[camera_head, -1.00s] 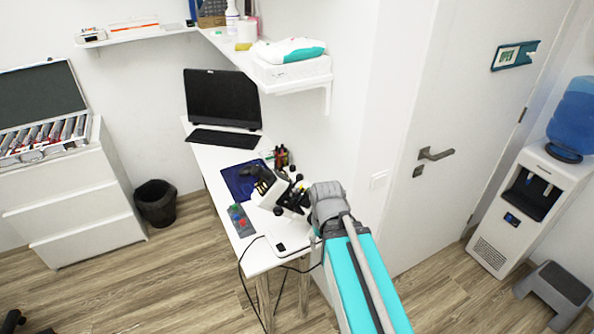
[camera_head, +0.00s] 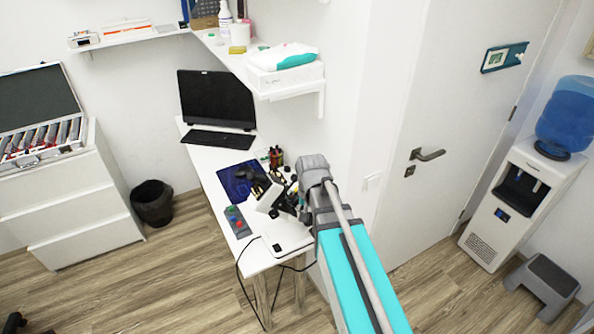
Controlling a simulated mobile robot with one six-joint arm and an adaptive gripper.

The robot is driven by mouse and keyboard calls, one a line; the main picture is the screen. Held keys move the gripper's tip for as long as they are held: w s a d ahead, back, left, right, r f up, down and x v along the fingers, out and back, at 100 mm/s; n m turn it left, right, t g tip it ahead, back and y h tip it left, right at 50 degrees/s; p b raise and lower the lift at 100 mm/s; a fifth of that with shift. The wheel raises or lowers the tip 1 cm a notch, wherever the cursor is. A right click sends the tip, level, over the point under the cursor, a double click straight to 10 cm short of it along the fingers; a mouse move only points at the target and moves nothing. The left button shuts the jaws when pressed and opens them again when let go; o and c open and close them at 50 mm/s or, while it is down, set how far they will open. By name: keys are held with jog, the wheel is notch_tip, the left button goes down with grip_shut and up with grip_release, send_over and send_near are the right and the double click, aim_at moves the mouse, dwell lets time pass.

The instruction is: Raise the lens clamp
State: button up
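A white and black microscope (camera_head: 264,198) stands on the white desk (camera_head: 206,160), at the centre of the head view. Its pale base (camera_head: 288,236) reaches toward the desk's near edge. I cannot make out the lens clamp as a separate part at this size. My grey and turquoise arm comes in from the bottom right, and its grey joint is beside the microscope on the right. Dark parts between the microscope and my arm overlap, and I cannot tell which belong to my gripper. Its fingers and any contact are not clear.
A blue mat (camera_head: 238,180), a panel with coloured buttons (camera_head: 237,221), a pen holder (camera_head: 276,157), a keyboard (camera_head: 218,140) and a monitor (camera_head: 215,100) share the desk. A wall shelf (camera_head: 298,92) hangs above. The door (camera_head: 440,110) is at right.

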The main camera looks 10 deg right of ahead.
jog(key=w+r+m+p, duration=0.4)
jog(key=w+r, duration=0.1)
jog(key=w, duration=0.4)
jog(key=w+r+m+p, duration=0.5)
jog(key=w, duration=0.5)
jog(key=shift+w+d+r+t, duration=0.2)
jog(key=shift+d+r+t, duration=0.1)
jog(key=shift+r, duration=0.1)
jog(key=shift+f, duration=0.2)
jog(key=f+b, duration=0.4)
jog(key=w+f+b, duration=0.1)
jog(key=f+b, duration=0.8)
jog(key=shift+w+a+f, duration=0.15)
jog(key=shift+w+a, duration=0.05)
jog(key=shift+a, duration=0.15)
grip_shut()
